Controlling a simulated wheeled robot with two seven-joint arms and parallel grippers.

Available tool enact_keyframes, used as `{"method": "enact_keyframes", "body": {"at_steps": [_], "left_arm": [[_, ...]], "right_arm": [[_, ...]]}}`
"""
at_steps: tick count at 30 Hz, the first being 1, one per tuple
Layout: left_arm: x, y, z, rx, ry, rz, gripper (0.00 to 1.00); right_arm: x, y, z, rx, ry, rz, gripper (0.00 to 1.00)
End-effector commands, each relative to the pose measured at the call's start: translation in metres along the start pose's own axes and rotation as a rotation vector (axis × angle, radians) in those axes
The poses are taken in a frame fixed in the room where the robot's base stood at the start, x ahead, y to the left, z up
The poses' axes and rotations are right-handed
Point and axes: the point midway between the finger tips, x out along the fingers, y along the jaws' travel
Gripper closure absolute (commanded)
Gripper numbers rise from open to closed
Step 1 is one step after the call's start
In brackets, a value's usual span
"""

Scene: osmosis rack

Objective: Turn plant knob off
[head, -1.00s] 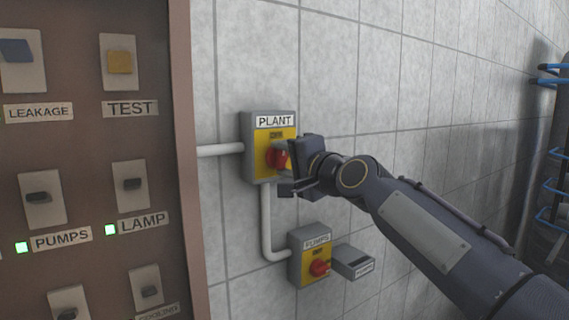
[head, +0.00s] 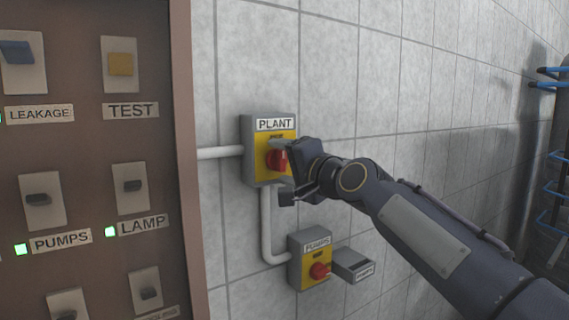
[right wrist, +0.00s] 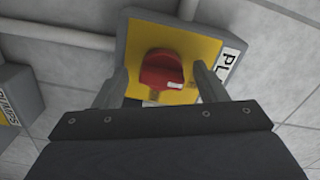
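The plant knob (head: 276,160) is red and sits on the yellow face of a grey box labelled PLANT (head: 258,176), fixed to the tiled wall. My right gripper (head: 284,168) is at the knob, coming from the right and partly covering the box's right side. In the right wrist view the red knob (right wrist: 163,70) lies between the two fingers of my right gripper (right wrist: 163,88). The fingers are spread, with a gap showing on each side of the knob. The knob has a small white mark on one edge. My left gripper is not in view.
Below is a second box labelled PUMPS (head: 296,268) with its own red knob (head: 319,271) and a grey block beside it. A brown panel (head: 186,200) with several switches stands at left. Grey pipes run along the wall. Blue hooks (head: 549,85) are at far right.

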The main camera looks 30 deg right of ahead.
Motion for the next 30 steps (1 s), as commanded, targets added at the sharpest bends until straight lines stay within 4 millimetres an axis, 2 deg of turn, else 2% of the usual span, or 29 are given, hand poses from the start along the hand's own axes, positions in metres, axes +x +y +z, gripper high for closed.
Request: {"method": "enact_keyframes", "body": {"at_steps": [8,21,30], "left_arm": [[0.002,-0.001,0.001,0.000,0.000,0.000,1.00],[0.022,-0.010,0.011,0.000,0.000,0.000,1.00],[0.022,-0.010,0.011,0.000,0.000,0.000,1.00]], "right_arm": [[-0.004,-0.001,-0.001,0.001,0.003,-0.003,0.35],[-0.070,0.001,0.000,0.000,0.003,-0.003,0.35],[-0.079,0.000,0.000,0.001,0.000,-0.001,0.35]]}}
